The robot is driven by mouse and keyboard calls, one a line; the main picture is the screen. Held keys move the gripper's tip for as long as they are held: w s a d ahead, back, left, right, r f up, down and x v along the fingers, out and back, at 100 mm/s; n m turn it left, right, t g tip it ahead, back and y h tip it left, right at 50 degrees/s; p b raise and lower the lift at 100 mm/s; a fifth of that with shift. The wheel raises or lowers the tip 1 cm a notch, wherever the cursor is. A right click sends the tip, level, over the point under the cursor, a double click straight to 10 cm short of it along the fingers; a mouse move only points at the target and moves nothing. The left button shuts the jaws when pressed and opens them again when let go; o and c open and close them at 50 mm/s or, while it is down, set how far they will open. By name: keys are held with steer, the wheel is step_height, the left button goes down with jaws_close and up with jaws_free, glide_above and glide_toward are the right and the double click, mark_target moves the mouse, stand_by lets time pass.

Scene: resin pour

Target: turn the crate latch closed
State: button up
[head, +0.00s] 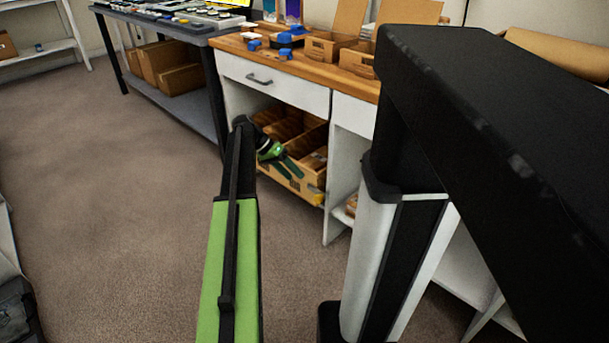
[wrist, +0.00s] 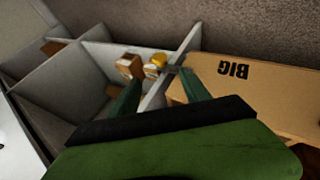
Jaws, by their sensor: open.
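A wooden crate with inner compartments (head: 308,188) sits in the open bay under the white drawer. A small yellow piece (head: 316,190), which may be the latch, shows at its right front corner. In the wrist view a yellow piece (wrist: 158,60) and a brown block (wrist: 130,66) sit side by side near a pale divider, just past my fingertips. My gripper (head: 289,172) is at the crate's front, fingers spread and empty. In the wrist view my gripper (wrist: 158,82) has one finger on each side of the yellow piece, apparently short of it. The latch's exact angle is unclear.
A tan panel marked "BIG" (wrist: 234,85) lies right of my fingers. The white drawer (head: 272,85) overhangs the crate, and a white side panel (head: 346,150) stands to its right. The carpet (head: 110,200) is clear on the left.

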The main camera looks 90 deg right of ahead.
steer(key=p+v, duration=0.1)
steer(key=v, duration=0.3)
steer(key=shift+r+p, duration=0.1)
steer(key=shift+p, duration=0.3)
